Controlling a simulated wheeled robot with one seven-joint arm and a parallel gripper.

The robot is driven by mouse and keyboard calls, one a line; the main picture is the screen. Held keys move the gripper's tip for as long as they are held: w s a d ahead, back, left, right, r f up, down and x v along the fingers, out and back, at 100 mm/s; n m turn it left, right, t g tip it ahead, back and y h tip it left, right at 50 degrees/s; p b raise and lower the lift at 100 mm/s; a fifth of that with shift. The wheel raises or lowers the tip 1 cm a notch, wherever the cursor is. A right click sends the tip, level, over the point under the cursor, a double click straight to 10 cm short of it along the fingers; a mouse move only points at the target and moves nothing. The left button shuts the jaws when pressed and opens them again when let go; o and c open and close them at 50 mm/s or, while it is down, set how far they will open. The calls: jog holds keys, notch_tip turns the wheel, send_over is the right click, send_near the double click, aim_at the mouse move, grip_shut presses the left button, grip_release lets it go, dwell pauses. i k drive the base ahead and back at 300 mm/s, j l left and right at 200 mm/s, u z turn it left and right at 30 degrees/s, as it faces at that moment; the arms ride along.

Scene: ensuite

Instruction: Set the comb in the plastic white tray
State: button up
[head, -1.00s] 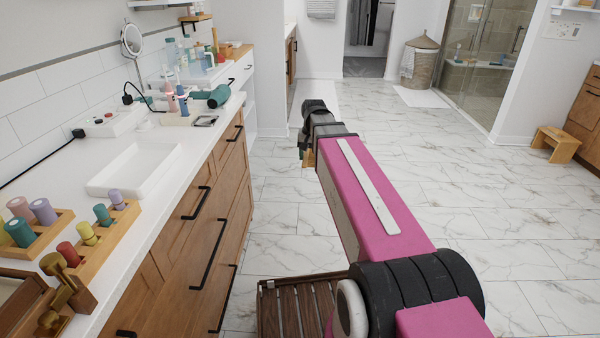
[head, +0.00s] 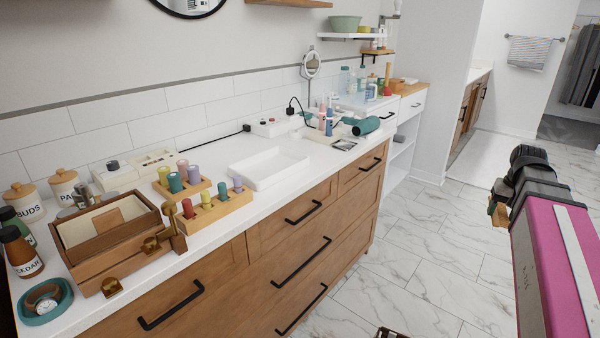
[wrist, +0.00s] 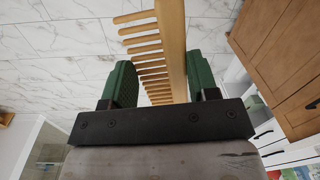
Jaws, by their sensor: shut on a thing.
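The wooden comb (wrist: 173,40) is held between the two green fingers of my gripper (wrist: 158,82) in the wrist view, its teeth pointing left. In the head view my gripper (head: 500,202) is at the right, out over the floor and away from the counter, with a small tan part of the comb (head: 499,214) showing. The white tray (head: 268,166) is a shallow rectangular one on the middle of the white counter, and it looks empty.
Left of the tray stand wooden racks (head: 219,211) with coloured rollers and a wooden box (head: 108,230). Behind and right are bottles (head: 325,122) and a teal hair dryer (head: 362,126). Drawer handles (head: 303,262) stick out from the cabinet front.

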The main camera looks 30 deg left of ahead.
aim_at(271, 169)
jog(key=l+u, duration=0.1)
jog(key=u, duration=1.15)
